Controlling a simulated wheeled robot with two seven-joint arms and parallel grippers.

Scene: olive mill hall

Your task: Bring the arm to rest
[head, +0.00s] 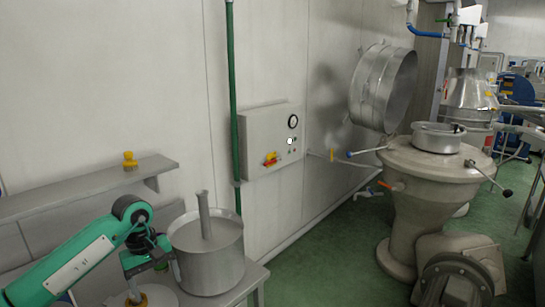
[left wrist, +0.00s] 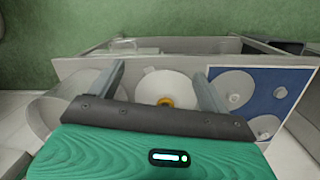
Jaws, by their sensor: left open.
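My left arm comes in from the lower left of the head view. Its gripper (head: 134,284) points down over the metal table, left of the steel pot. In the left wrist view the two fingers of the left gripper (left wrist: 160,75) stand wide apart, with nothing held between them. Beyond them is a white round disc (left wrist: 168,84) with a yellow centre; I cannot tell the height gap. My right gripper is in neither view.
The steel pot (head: 207,262) with an upright paddle stands close right of my left gripper. A wall shelf (head: 85,188) carries a yellow knob-like item (head: 130,160). A control box (head: 272,138) hangs on the wall. A large machine (head: 435,165) stands right; green floor lies between.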

